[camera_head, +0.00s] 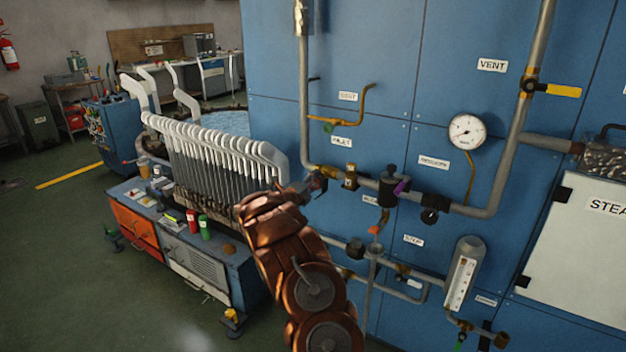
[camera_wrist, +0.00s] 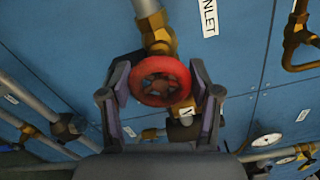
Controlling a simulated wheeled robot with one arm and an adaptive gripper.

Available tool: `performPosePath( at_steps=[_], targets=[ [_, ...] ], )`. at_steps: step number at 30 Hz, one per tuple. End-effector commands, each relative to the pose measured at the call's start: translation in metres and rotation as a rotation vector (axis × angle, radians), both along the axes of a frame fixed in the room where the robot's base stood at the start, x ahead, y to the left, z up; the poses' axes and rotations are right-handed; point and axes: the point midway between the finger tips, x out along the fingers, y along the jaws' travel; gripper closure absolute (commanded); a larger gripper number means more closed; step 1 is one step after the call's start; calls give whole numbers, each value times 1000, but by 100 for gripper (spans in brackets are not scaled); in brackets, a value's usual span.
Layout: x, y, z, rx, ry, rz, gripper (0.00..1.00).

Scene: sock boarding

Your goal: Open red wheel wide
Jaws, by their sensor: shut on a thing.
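The red wheel (camera_wrist: 160,81) is a round handwheel with spokes on a brass valve (camera_wrist: 157,36), below the INLET label (camera_wrist: 209,16) in the wrist view. My gripper (camera_wrist: 161,74) has one finger on each side of the wheel and is shut on its rim. In the head view, my gripper (camera_head: 314,184) reaches the pipework on the blue wall, below the INLET label (camera_head: 341,142). The wheel is mostly hidden there behind my gripper and arm. I cannot tell how far the wheel is turned.
A pressure gauge (camera_head: 467,131), a yellow-handled VENT valve (camera_head: 564,91) and several pipes are on the blue wall to the right. A cart (camera_head: 190,245) with white sock forms (camera_head: 215,150) stands left of my arm.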

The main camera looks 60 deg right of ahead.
Motion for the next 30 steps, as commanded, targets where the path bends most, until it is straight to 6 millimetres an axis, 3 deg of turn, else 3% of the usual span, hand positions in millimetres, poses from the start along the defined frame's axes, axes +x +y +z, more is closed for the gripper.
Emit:
performPosePath(
  at_steps=[21, 22, 30],
  targets=[
    [-1, 0, -3, 1, 79, -2, 73],
    [-1, 0, -3, 1, 79, -2, 37],
    [-1, 0, -2, -1, 78, -1, 12]
  ],
)
